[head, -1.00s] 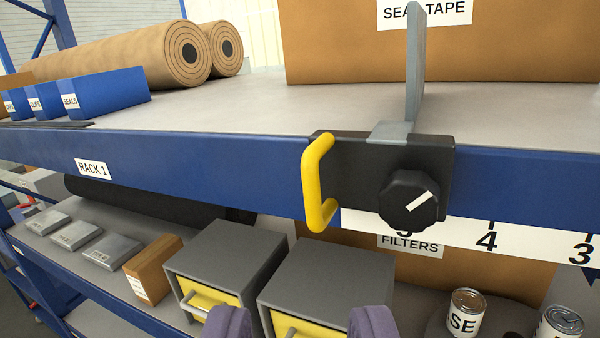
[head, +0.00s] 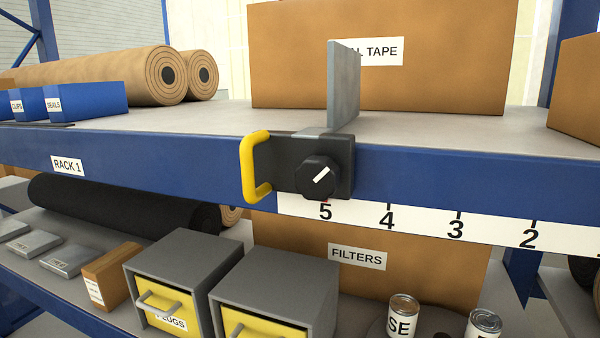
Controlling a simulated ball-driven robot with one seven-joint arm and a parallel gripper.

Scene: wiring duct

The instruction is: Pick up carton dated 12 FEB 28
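A small brown carton (head: 112,277) stands on the lower shelf, left of the grey drawer boxes. It has a white label on its front, but the print is too small to read, so I cannot tell whether it is dated 12 FEB 28. Larger cartons also show: one marked with TAPE (head: 290,60) on the upper shelf, one marked FILTERS (head: 300,258) on the lower shelf, and a partly cut-off one (head: 580,90) at the upper right. No date is readable on them. My gripper is out of the picture.
A yellow handle (head: 250,168) and black knob (head: 318,178) stick out from the blue upper shelf beam (head: 420,187). Drawer boxes (head: 190,265) with yellow fronts, cans (head: 403,315) and flat grey packs (head: 68,259) occupy the lower shelf.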

